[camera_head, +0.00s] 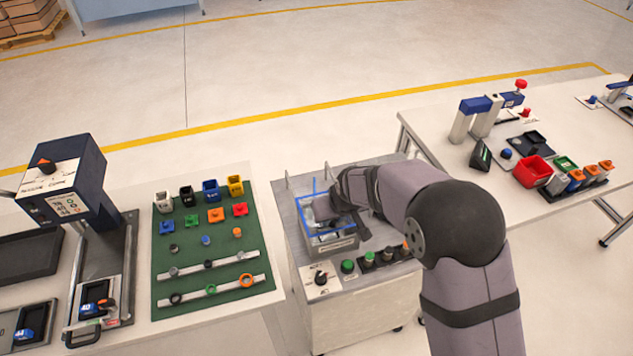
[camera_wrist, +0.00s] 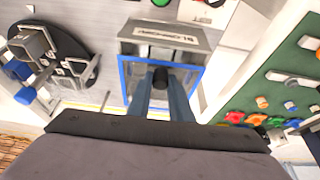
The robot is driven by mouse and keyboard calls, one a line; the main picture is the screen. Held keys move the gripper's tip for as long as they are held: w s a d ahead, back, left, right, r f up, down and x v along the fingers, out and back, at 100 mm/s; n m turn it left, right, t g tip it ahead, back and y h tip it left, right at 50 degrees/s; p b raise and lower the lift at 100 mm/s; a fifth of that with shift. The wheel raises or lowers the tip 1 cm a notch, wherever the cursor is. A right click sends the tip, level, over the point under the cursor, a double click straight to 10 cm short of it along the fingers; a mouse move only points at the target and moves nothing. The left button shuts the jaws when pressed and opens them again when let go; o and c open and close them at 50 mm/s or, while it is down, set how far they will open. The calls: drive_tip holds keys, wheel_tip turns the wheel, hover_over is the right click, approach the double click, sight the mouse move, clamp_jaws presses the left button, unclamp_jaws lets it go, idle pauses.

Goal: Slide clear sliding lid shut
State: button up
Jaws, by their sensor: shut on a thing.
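A box with a clear lid edged in blue (camera_head: 309,228) sits on the grey top of the middle cart. In the wrist view my gripper's fingers (camera_wrist: 161,82) are shut on the lid's dark knob (camera_wrist: 160,76). I cannot tell how far the lid is slid along the box.
A control panel with a dial (camera_head: 321,278) and green button (camera_head: 347,266) is in front of the box. A green mat (camera_head: 190,250) with several small parts is on the left table. A black round fixture (camera_wrist: 62,62) stands beside the box. Bins (camera_head: 533,171) are on the right table.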

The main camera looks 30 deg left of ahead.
drive_tip(key=shift+r, duration=0.15)
drive_tip(key=shift+s+d, duration=1.05)
idle(0.5)
drive_tip(key=o, duration=0.6)
drive_tip(key=shift+c, duration=0.2)
wheel_tip(320, 180, up, 7)
drive_tip(key=p, duration=0.5)
hover_over(334, 231)
drive_tip(key=shift+s+d+r, duration=0.15)
drive_tip(key=shift+s+d, duration=0.3)
